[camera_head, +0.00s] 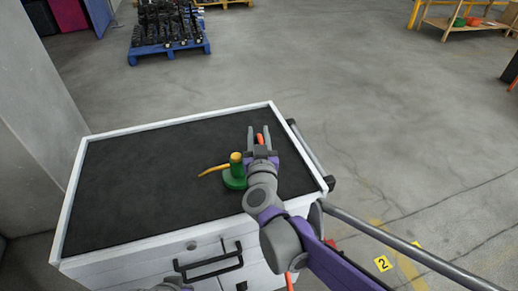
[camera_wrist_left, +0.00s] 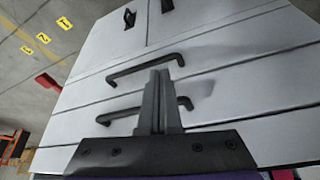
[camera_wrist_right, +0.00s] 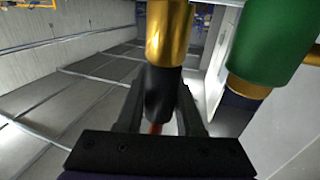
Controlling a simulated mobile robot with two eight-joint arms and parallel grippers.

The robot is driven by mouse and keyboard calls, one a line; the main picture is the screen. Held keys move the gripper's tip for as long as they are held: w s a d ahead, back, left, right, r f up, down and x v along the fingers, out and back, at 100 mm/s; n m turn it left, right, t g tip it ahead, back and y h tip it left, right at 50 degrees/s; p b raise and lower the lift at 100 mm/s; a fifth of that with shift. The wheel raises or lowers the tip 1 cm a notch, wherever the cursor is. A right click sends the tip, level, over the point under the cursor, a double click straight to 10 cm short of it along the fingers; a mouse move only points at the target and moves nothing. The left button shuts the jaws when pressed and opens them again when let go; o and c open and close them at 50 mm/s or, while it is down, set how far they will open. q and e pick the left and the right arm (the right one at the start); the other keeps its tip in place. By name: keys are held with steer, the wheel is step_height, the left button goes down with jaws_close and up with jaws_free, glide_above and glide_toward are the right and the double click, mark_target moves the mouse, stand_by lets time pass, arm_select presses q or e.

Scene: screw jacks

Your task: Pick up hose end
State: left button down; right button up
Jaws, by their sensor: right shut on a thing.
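My right gripper (camera_head: 258,133) is above the right part of the cart top. In the right wrist view its fingers (camera_wrist_right: 163,100) are shut on the hose end, a black cylinder (camera_wrist_right: 160,95) with a gold-coloured piece (camera_wrist_right: 168,30) beyond it. A bit of red shows below the black part. In the head view an orange piece (camera_head: 260,139) shows between the fingers. My left gripper (camera_wrist_left: 160,100) has its fingers together, empty, in front of the cart's drawers; its fingers are hidden in the head view.
A green and yellow jack (camera_head: 235,176) with a yellow bar stands on the dark cart top (camera_head: 150,180), close left of my right gripper. The left of the cart top is clear. A blue pallet (camera_head: 168,50) of dark parts stands far behind. Drawer handles (camera_wrist_left: 150,62) face my left gripper.

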jaws_close()
